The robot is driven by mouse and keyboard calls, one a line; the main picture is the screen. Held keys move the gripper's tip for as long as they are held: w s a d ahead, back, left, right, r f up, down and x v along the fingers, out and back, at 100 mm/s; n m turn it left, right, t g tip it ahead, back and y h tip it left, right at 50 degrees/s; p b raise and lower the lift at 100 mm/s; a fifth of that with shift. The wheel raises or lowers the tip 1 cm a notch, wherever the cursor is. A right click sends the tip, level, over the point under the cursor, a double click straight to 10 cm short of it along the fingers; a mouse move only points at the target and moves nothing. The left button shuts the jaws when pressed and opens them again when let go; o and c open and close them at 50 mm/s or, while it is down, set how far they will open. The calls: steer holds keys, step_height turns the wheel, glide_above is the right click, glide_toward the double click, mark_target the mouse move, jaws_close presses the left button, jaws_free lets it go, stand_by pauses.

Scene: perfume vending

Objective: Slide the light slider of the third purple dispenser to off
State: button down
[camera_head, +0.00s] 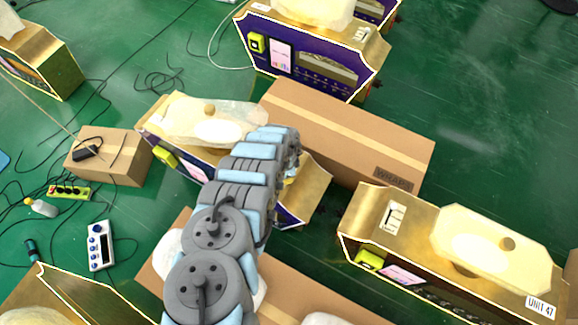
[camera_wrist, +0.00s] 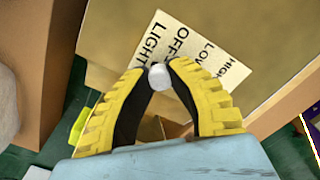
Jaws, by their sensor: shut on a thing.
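In the wrist view my gripper (camera_wrist: 161,73) has its yellow-and-black fingers closed around a small round white slider knob (camera_wrist: 160,78). The knob sits at the lower edge of a cream label (camera_wrist: 185,47) reading LIGHT, OFF, LOW and HIGH, near the OFF word. The label is on a gold panel (camera_wrist: 112,35). In the head view my arm reaches over the middle gold-and-purple dispenser (camera_head: 313,190), which has a lime square and a pink card on its front. My gripper, the knob and the label are hidden there behind the arm.
A long cardboard box (camera_head: 340,135) lies behind the middle dispenser. Another purple dispenser (camera_head: 300,68) stands at the top, and one marked UNIT 47 (camera_head: 400,225) at the right. A small box (camera_head: 125,165), cables and a power strip (camera_head: 68,190) lie on the green floor at left.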

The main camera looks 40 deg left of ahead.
steer(key=shift+s, duration=0.1)
steer(key=c, duration=0.9)
jaws_free()
steer(key=shift+s, duration=0.2)
steer(key=shift+w, duration=0.1)
steer(key=shift+r, duration=0.1)
steer(key=shift+r, duration=1.85)
step_height(320, 180, up, 8)
